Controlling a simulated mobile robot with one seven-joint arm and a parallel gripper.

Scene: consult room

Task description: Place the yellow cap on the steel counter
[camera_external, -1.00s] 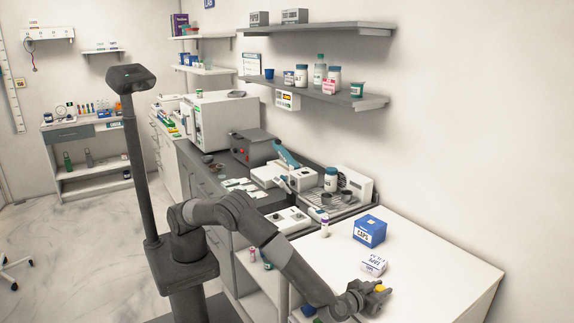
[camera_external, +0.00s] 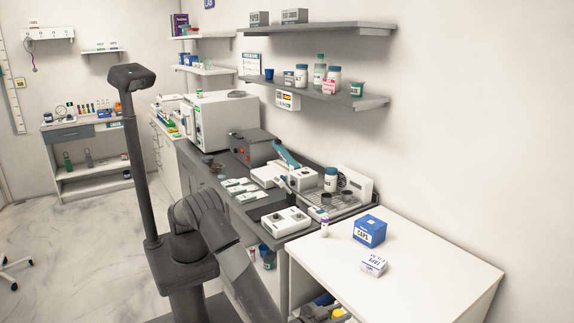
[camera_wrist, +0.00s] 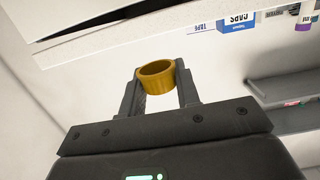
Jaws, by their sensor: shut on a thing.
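The yellow cap (camera_wrist: 156,78) is between the two fingers of my gripper (camera_wrist: 158,92) in the wrist view, and the gripper is shut on it. In the external view the cap (camera_external: 339,313) is a small yellow patch at the bottom edge. My gripper (camera_external: 328,310) is beside the front edge of the white table there, partly cut off by the frame. A dark grey counter (camera_external: 245,208), apparently the steel counter, runs along the wall behind the white table. The cap is away from it.
The white table (camera_external: 425,278) holds a blue box (camera_external: 369,230), a small white box (camera_external: 374,265) and a small tube (camera_external: 325,226). A white two-knob device (camera_external: 285,221), a red-buttoned device (camera_external: 254,148) and white packets (camera_external: 240,187) crowd the dark counter. Shelves (camera_external: 318,92) hang above.

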